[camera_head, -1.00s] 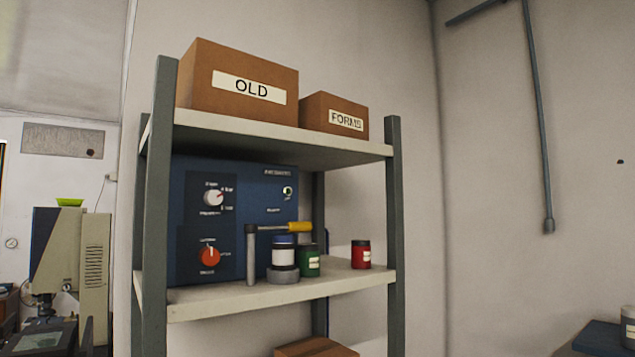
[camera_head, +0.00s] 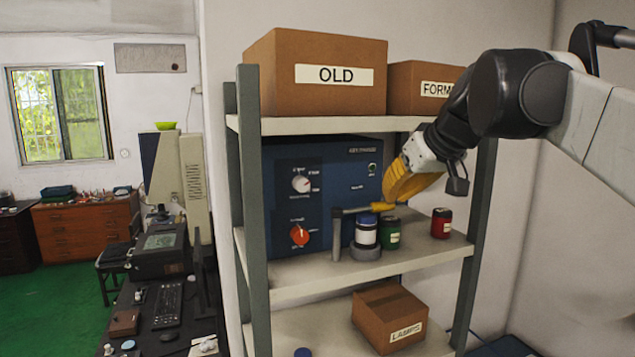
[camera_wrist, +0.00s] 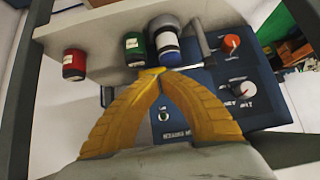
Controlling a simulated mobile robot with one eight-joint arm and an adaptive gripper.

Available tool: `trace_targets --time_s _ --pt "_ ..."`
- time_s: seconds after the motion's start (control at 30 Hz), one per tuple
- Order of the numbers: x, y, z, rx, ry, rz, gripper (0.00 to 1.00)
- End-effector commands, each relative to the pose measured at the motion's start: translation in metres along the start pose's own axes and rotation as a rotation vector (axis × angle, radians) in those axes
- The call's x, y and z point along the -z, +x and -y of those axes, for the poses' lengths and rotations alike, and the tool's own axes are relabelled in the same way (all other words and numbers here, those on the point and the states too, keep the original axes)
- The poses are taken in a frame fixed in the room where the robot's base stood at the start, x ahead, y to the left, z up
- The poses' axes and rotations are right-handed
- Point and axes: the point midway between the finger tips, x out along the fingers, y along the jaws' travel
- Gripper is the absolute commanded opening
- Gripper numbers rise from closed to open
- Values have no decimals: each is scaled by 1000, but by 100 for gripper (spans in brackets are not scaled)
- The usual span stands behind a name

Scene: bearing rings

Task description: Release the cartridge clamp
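The clamp is a grey post (camera_head: 337,233) with a level arm ending in a yellow handle (camera_head: 381,207), on the middle shelf. The arm crosses just above the white, blue-capped cartridge (camera_head: 366,231), which stands upright on a grey round base (camera_head: 365,252). In the wrist view the cartridge (camera_wrist: 166,45) and the post (camera_wrist: 203,45) show upside down. My gripper (camera_head: 389,201) comes from above right, its yellow fingertips at the handle. In the wrist view the fingertips (camera_wrist: 160,80) meet at the handle (camera_wrist: 151,71). Whether they touch it I cannot tell.
A green jar (camera_head: 390,233) stands close right of the cartridge, a red jar (camera_head: 441,223) farther right. A blue pressure unit (camera_head: 320,180) with knobs is behind. The upper shelf (camera_head: 300,126) with cardboard boxes is overhead; shelf uprights (camera_head: 252,200) flank the space.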

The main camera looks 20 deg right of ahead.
Motion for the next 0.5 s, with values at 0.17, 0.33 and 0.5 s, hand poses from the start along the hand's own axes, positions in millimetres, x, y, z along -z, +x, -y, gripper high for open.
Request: trace_targets --time_s 0.17,0.33,0.5 --pt "35 -18 -36 -14 -6 -38 0" --pt "42 -22 -43 -16 -10 -48 0" --pt "41 -21 -42 -16 -10 -48 0"
